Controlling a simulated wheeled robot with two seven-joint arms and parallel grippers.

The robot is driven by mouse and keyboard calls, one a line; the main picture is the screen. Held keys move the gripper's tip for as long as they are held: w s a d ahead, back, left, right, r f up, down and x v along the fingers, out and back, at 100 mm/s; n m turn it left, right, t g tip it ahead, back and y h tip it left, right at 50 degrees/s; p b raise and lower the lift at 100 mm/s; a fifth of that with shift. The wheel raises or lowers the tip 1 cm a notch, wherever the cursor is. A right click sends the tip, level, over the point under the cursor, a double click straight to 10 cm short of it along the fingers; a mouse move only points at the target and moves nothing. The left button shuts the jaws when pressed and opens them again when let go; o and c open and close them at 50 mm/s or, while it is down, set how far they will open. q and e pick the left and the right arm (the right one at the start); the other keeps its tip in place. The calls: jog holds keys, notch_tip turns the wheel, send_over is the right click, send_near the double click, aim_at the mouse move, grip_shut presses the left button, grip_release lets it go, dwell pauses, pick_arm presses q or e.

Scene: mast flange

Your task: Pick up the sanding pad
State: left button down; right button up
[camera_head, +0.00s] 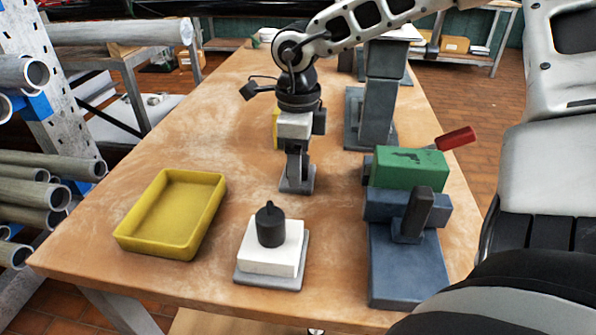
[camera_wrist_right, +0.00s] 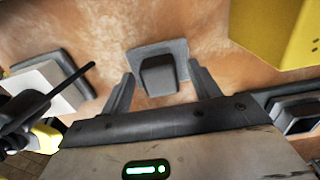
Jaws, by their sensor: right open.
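What looks like the sanding pad, a grey square plate with a darker block on top, lies on the table; its plate (camera_head: 303,186) shows under my right gripper (camera_head: 297,165) in the head view. In the right wrist view the pad (camera_wrist_right: 158,75) sits between the two spread fingers of the right gripper (camera_wrist_right: 162,90). The right gripper is open, and the block stands between its fingers with a gap on each side. Whether the fingers touch the plate is hard to tell. My left gripper is out of view.
A yellow tray (camera_head: 168,222) stands at the left. A white block with a black knob (camera_head: 270,240) on a grey plate stands in front. A blue-grey vise (camera_head: 408,265) with a green block (camera_head: 408,168) and a grey post (camera_head: 380,95) stand at the right.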

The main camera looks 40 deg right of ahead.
jog(key=shift+f, duration=0.15)
jog(key=c, duration=1.1)
jog(key=shift+o, duration=0.2)
notch_tip(320, 180, up, 10)
jog(key=shift+r, duration=0.1)
jog(key=shift+o, duration=0.5)
